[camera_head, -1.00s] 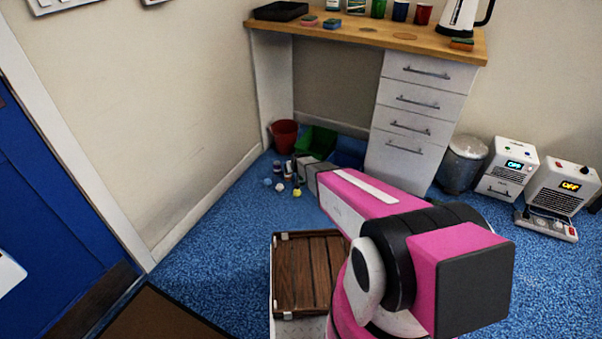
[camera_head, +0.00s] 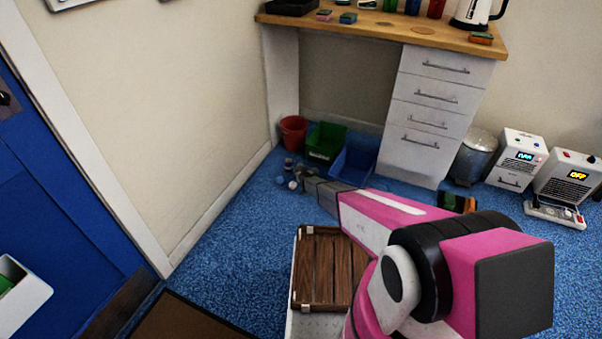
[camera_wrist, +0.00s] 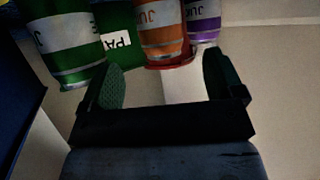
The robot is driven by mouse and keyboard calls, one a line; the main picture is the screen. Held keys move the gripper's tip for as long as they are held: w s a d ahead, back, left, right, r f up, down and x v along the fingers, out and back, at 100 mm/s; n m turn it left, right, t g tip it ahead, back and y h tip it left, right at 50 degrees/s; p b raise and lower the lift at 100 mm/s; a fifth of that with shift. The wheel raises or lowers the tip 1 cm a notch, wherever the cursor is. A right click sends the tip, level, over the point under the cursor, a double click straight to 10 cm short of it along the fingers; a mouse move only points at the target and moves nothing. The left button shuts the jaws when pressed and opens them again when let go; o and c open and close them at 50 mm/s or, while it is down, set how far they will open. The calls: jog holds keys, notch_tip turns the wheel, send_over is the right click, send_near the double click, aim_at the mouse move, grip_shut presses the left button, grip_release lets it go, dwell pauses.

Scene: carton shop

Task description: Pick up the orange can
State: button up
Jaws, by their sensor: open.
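The orange can (camera_wrist: 165,33) shows in the wrist view near the top, just right of centre, ahead of the gap between my fingers. In the head view my gripper (camera_head: 304,181) is at floor level near the small items. I cannot pick out the orange can there.
A red bucket (camera_head: 293,132), a green bin (camera_head: 324,143) and a blue bin (camera_head: 353,160) stand behind on the blue carpet. The drawer unit (camera_head: 426,115) is to the right.

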jog(key=x, duration=0.6)
jog(key=shift+s+r, duration=0.1)
jog(key=c, duration=1)
